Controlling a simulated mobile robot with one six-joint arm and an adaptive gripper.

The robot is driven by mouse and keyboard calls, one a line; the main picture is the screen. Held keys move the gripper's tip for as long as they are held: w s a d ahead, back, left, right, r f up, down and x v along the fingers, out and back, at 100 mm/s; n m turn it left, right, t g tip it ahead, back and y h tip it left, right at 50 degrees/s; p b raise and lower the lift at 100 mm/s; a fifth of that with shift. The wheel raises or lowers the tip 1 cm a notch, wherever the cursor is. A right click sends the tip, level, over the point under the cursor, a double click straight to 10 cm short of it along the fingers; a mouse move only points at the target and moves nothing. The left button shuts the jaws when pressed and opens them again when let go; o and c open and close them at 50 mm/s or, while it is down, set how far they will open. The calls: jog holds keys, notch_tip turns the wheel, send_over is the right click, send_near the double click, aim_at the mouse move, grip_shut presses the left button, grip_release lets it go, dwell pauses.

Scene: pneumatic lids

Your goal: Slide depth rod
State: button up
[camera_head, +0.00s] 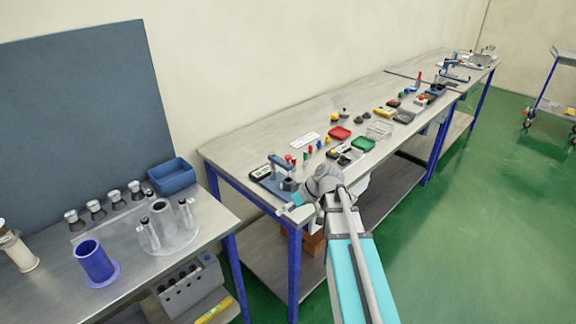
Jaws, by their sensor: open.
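I cannot pick out a depth rod for certain. A blue-grey stand with an upright post and arm (278,170) is at the near left end of the long workbench. A small dark-and-cream device (260,172) lies just left of it. My arm reaches up from the bottom right, and my gripper (287,209) is at the bench's near corner, in front of the stand. It is small in view and looks empty; it is open. Whether it touches the bench or stand cannot be told.
The left bench holds a blue cylinder (95,262), a clear fixture (168,235) and a blue bin (172,176). Green floor at right is open; a cart (552,105) stands far right.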

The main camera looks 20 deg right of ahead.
jog(key=w+d+r+n+t+y+b, duration=0.1)
jog(key=w+d+n+t+y+b, duration=0.25)
jog(key=w+d, duration=0.4)
jog(key=n+t+y+b, duration=0.2)
jog(key=t+y+b, duration=0.1)
jog(key=t+b, duration=0.15)
send_near(288, 156)
jog(key=v, duration=0.4)
jog(key=shift+a+f, duration=0.1)
jog(key=shift+f, duration=0.2)
jog(key=shift+a, duration=0.1)
jog(key=x, duration=1.3)
jog(key=shift+w+a+r, duration=0.1)
jog(key=shift+w+a, duration=0.15)
jog(key=shift+w, duration=0.1)
jog(key=shift+c, duration=0.2)
jog(key=shift+p, duration=0.3)
grip_shut()
